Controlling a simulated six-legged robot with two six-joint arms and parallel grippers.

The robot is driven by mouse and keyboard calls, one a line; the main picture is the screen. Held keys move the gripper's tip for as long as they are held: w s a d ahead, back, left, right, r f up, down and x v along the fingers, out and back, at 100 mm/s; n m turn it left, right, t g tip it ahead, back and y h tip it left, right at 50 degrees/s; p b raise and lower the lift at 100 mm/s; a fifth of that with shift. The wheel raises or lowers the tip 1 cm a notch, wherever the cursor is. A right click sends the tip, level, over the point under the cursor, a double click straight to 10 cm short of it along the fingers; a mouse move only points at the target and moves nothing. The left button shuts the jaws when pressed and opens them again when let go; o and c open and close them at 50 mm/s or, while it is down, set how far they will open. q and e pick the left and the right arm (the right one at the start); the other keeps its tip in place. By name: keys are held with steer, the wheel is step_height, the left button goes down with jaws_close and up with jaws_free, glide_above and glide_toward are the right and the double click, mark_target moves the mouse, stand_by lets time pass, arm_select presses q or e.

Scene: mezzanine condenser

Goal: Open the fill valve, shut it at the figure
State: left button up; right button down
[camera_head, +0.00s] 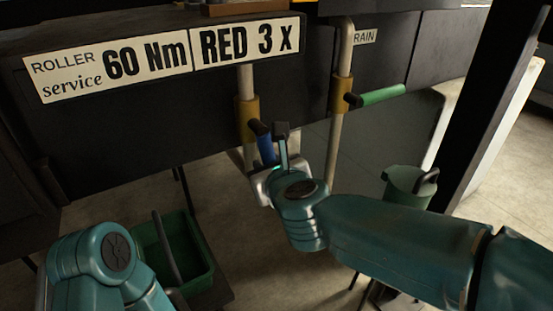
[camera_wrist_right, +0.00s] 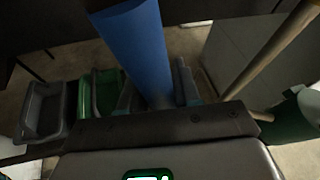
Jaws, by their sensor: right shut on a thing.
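The blue valve handle (camera_head: 265,145) hangs steeply down, tilted slightly right, from a brass valve body (camera_head: 246,118) on a pale vertical pipe. My right gripper (camera_head: 272,163) is shut on the blue handle, which also shows in the right wrist view (camera_wrist_right: 137,45) running down between the fingers (camera_wrist_right: 156,92). A second valve has a green handle (camera_head: 383,95) pointing right, beside a label (camera_head: 364,37) of which "RAIN" shows. I cannot see a gauge or level reading. My left arm shows at the lower left; its gripper is out of view.
Signs on the dark panel read "ROLLER service 60 Nm" (camera_head: 110,65) and "RED 3 x" (camera_head: 245,43). A green bin (camera_head: 200,250) stands below left, and a green bucket (camera_head: 405,190) at right. A dark post (camera_head: 485,110) rises near my right arm. A grey bin (camera_wrist_right: 43,110) shows in the wrist view.

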steer(key=shift+s+a+m, duration=0.25)
steer(key=shift+a+m, duration=0.15)
steer(key=shift+a, duration=0.05)
stand_by(0.3)
steer(key=c, duration=0.9)
jaws_free()
steer(key=shift+p+v, duration=1.85)
steer(key=shift+v, duration=6.35)
steer(key=shift+w+d+r, duration=0.1)
steer(key=shift+w+d, duration=0.1)
